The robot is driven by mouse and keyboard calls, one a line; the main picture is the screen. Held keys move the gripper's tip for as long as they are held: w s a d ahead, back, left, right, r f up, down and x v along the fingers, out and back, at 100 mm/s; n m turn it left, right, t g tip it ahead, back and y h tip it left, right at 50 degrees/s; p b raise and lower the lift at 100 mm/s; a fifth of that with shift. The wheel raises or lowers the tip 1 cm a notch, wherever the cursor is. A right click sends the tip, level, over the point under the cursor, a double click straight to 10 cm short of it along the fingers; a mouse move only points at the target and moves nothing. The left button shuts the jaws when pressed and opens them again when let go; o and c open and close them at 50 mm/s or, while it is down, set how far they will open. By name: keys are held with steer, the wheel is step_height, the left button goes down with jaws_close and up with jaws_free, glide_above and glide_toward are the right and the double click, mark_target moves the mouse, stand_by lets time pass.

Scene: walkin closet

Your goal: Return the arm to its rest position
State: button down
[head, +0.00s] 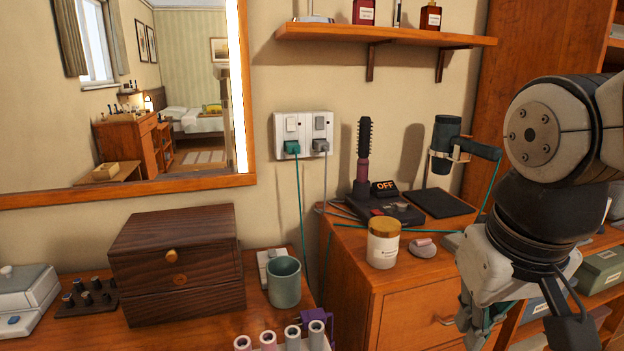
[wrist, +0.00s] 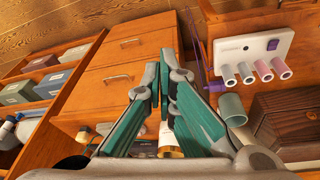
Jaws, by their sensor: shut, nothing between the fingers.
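My arm comes in from the right of the head view, and my gripper (head: 482,325) hangs below the wrist, partly cut off by the bottom edge. It is in front of the orange wooden drawer cabinet (head: 385,300). In the wrist view my gripper (wrist: 165,75) has its two grey fingers with teal pads drawn together at the tips. Nothing shows between them. The drawer fronts (wrist: 120,75) show beyond the fingers.
A jar with a wooden lid (head: 383,249), a hot-brush stand (head: 385,208) and a dryer in a holder (head: 446,140) stand on the cabinet. A green cup (head: 284,285) and dark wooden box (head: 178,265) stand left. A wall shelf (head: 385,36) is above.

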steer(key=s+f+g, duration=0.1)
steer(key=s+f, duration=0.3)
steer(key=s, duration=0.8)
step_height(320, 180, up, 16)
steer(key=t+p, duration=0.2)
steer(key=p, duration=1.1)
steer(key=shift+w+d+f+y, duration=0.2)
steer(key=shift+d+f+y, duration=0.1)
steer(key=shift+d, duration=0.15)
